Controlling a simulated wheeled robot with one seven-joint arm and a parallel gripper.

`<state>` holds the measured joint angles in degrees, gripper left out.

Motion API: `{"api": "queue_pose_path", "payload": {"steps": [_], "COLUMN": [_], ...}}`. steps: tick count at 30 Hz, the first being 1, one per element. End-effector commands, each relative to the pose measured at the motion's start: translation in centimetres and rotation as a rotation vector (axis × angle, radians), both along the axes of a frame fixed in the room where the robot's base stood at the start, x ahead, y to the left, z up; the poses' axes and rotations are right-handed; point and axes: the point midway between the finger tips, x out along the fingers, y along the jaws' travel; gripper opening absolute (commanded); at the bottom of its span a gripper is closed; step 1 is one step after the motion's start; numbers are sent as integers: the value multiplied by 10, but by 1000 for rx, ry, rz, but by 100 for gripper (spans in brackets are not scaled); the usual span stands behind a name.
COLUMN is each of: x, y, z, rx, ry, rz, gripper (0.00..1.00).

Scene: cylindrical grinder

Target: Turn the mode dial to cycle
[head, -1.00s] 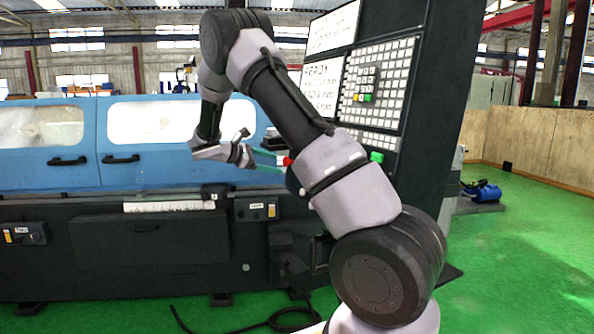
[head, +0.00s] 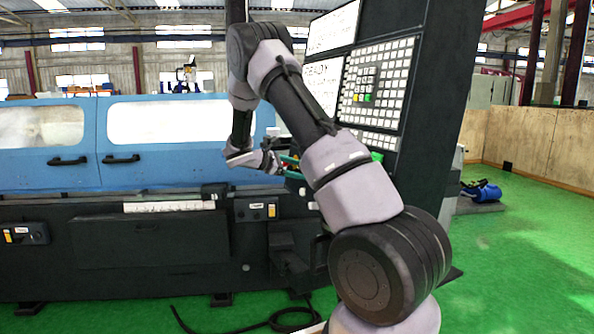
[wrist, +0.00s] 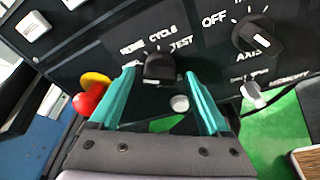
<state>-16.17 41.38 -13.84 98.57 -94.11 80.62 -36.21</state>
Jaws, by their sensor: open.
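The mode dial (wrist: 158,68) is a black knob on the dark panel in the wrist view. White words sit around it; CYCLE is above it and TEST is to its upper right. I cannot tell clearly which word its pointer faces. My gripper (wrist: 160,76) is open, its two teal fingers reaching up on the left and right of the dial. I see no clear contact between fingers and knob. In the head view my gripper (head: 288,166) is at the panel's lower left edge, and the dial is hidden there.
A red mushroom button (wrist: 87,102) with a yellow part sits just left of the left finger. A white button (wrist: 180,103) lies below the dial. The AXIS dial (wrist: 257,38) and a light switch (wrist: 252,95) are to the right. The key panel (head: 376,85) rises above.

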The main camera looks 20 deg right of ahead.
Motion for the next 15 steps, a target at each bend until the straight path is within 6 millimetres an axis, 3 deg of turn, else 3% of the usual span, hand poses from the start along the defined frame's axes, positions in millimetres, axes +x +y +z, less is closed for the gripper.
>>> {"api": "queue_pose_path", "payload": {"steps": [1, 6, 7, 15], "x": [0, 0, 0, 0], "y": [0, 0, 0, 1], "z": [0, 0, 0, 0], "rx": [0, 0, 0, 0], "ry": [0, 0, 0, -23], "rz": [0, 0, 0, -4], "gripper": [73, 8, 0, 0]}}
